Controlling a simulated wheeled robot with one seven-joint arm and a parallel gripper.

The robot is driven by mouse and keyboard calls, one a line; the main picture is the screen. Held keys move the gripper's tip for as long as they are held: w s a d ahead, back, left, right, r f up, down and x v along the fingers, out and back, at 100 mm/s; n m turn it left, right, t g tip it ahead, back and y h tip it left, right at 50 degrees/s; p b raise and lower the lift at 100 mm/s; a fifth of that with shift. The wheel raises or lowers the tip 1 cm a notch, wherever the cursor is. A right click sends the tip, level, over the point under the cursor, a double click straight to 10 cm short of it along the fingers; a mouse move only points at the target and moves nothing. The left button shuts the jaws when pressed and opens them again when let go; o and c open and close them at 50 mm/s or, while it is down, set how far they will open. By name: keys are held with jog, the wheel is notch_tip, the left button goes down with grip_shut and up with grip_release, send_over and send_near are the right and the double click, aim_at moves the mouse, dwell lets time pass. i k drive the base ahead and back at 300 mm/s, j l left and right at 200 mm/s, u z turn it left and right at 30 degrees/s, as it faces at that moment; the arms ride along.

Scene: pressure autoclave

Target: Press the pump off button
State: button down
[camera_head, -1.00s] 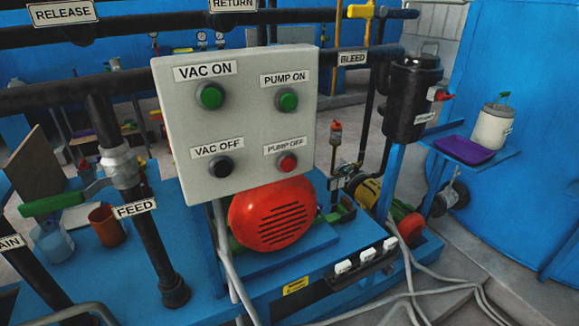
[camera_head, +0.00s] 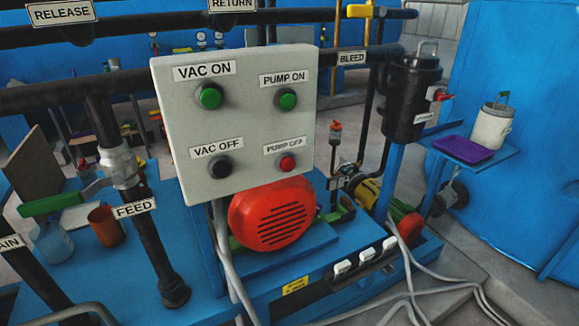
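The grey control box (camera_head: 250,130) stands upright in the middle of the head view. The red pump off button (camera_head: 287,163) is at its lower right, under the label "PUMP OFF" (camera_head: 286,146). The green pump on button (camera_head: 287,100) is above it. The green vac on button (camera_head: 209,97) is at the upper left and the black vac off button (camera_head: 220,168) at the lower left. Nothing covers the box face. My gripper is not in view.
A red motor cover (camera_head: 272,214) sits just below the box. Black pipes run behind it, and the feed pipe (camera_head: 152,245) stands to the left with a green-handled valve (camera_head: 50,204). A side shelf (camera_head: 435,140) holds a purple tray (camera_head: 463,150) at right. Cables cross the floor.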

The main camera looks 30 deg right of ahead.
aim_at(287, 164)
jog(key=l+z, duration=0.2)
jog(key=l, duration=0.2)
jog(key=i+l+z, duration=0.1)
jog(key=l+z, duration=0.15)
jog(key=l, duration=0.2)
jog(key=i+l+z, duration=0.2)
jog(key=l, duration=0.2)
jog(key=k, duration=0.1)
